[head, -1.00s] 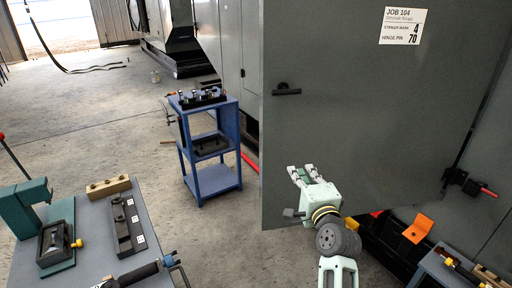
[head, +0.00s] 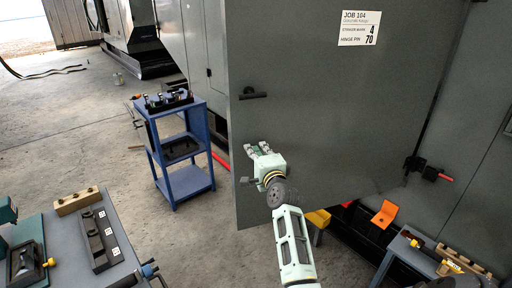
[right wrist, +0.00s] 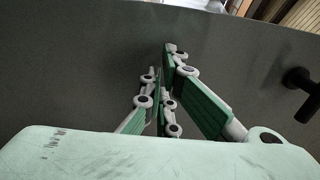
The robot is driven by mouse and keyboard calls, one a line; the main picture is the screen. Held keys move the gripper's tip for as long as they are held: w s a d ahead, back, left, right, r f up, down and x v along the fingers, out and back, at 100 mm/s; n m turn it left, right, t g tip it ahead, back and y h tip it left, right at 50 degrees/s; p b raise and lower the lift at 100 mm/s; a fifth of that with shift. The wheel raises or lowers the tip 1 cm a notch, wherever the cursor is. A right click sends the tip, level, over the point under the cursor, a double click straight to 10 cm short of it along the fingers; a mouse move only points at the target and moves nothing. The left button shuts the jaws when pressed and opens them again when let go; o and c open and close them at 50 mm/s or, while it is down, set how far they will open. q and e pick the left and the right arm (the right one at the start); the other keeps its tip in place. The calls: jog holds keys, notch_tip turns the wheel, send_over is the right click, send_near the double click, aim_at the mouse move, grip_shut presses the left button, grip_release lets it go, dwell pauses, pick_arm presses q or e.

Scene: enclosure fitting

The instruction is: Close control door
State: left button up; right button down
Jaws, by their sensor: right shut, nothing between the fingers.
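The control door (head: 330,120) is a large dark grey panel standing open in the head view, with a white job label (head: 360,28) near its top. A black handle (head: 253,94) sits near its left edge; it also shows at the right of the right wrist view (right wrist: 304,92). My right gripper (head: 258,148) is in front of the door's lower left part, below the handle. Its fingers (right wrist: 163,85) are shut and empty, close to the door face; whether they touch it I cannot tell. My left gripper is not in view.
A blue shelf stand (head: 185,150) stands left of the door. A grey bench (head: 85,250) with fixtures is at lower left. A black latch or hinge part with a red pin (head: 428,170) is at right. An orange bracket (head: 384,213) and a small table are below it.

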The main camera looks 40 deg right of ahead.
jog(key=shift+w+d, duration=0.15)
jog(key=shift+w, duration=0.15)
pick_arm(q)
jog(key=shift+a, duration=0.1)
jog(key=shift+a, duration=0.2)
